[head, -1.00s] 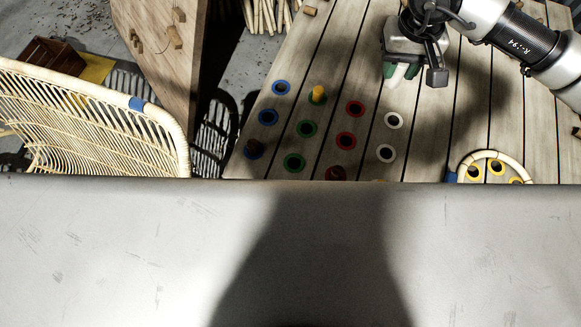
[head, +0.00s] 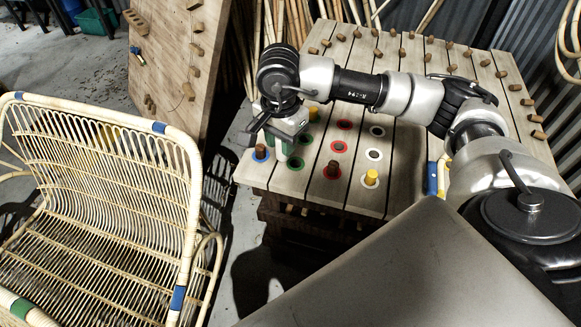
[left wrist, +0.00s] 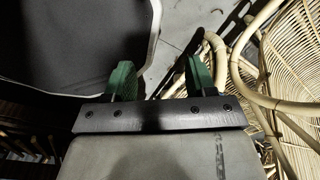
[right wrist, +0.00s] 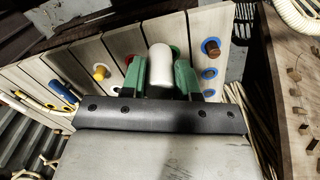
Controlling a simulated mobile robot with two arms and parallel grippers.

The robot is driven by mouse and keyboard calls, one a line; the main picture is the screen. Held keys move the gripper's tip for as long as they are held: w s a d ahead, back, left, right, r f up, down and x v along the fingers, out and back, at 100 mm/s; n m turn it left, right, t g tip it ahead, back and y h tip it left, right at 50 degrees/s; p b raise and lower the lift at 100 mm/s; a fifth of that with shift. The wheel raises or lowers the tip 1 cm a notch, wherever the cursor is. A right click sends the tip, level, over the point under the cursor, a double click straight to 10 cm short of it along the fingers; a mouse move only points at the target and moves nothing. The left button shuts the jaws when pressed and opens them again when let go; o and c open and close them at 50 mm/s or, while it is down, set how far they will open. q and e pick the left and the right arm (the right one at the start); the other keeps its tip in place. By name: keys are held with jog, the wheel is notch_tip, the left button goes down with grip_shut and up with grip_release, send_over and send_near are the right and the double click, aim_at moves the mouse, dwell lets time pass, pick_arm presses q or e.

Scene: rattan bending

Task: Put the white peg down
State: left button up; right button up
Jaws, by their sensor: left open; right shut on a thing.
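The white peg (right wrist: 160,62) is gripped between the green fingers of my right gripper (head: 278,140). In the head view the lower part of the peg (head: 281,152) shows beneath the gripper, near the blue and green rings at the left of the slatted bench (head: 408,170). I cannot tell whether the peg touches the bench. A brown peg (head: 260,152) stands in a blue ring just left of it. A green ring (head: 296,163) lies just right and in front. My left gripper (left wrist: 160,76) is open and empty; it is out of the head view.
A brown peg (head: 332,169) stands in a red ring and a yellow peg (head: 370,177) in a white ring. Another yellow peg (head: 313,113) stands behind. Red rings (head: 338,147) and white rings (head: 374,154) are open. A rattan seat (head: 110,190) stands left of the bench.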

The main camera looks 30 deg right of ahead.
jog(key=s+d+f+m+b, duration=0.1)
jog(key=d+f+m+b, duration=0.3)
jog(key=m, duration=0.7)
jog(key=d+f+m+b, duration=0.2)
jog(key=d+m, duration=0.3)
jog(key=m, duration=0.5)
jog(key=m+b, duration=0.2)
jog(key=m, duration=1.1)
send_over(296, 157)
jog(key=s+a, duration=0.1)
jog(key=s, duration=0.1)
notch_tip(296, 157, down, 8)
jog(key=shift+a+f, duration=0.15)
jog(key=shift+f, duration=0.1)
notch_tip(296, 157, down, 4)
jog(key=shift+r+p, duration=0.1)
jog(key=shift+p, duration=0.25)
pick_arm(q)
notch_tip(296, 157, down, 8)
jog(key=w+d, duration=0.1)
jog(key=w, duration=0.1)
